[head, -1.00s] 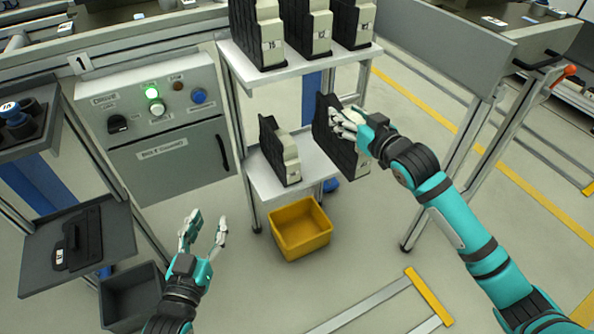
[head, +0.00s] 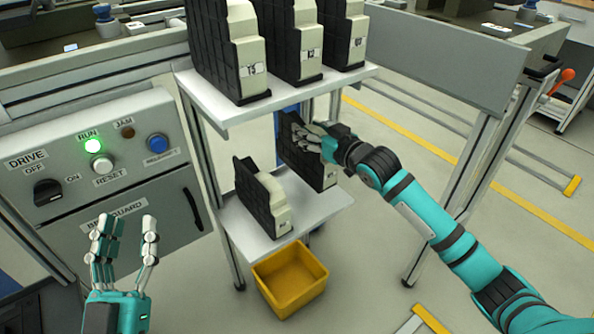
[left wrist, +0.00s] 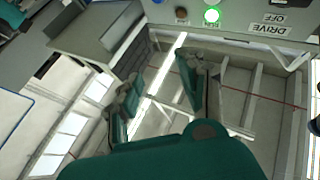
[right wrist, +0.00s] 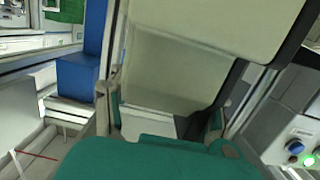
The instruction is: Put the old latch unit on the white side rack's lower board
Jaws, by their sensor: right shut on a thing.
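My right gripper (head: 318,140) is shut on a black and beige latch unit (head: 297,158), upright over the right part of the lower board (head: 335,203) of the white side rack. I cannot tell whether its bottom touches the board. The unit's beige body (right wrist: 185,65) fills the space between the fingers in the right wrist view. Another black and beige unit (head: 268,207) stands to its left on the same board, with a gap between them. My left gripper (head: 125,238) is open and empty in front of the control box; its spread fingers also show in the left wrist view (left wrist: 158,85).
A yellow bin (head: 290,282) sits on the floor below. The control box (head: 95,160) with a lit green lamp is left of the rack.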

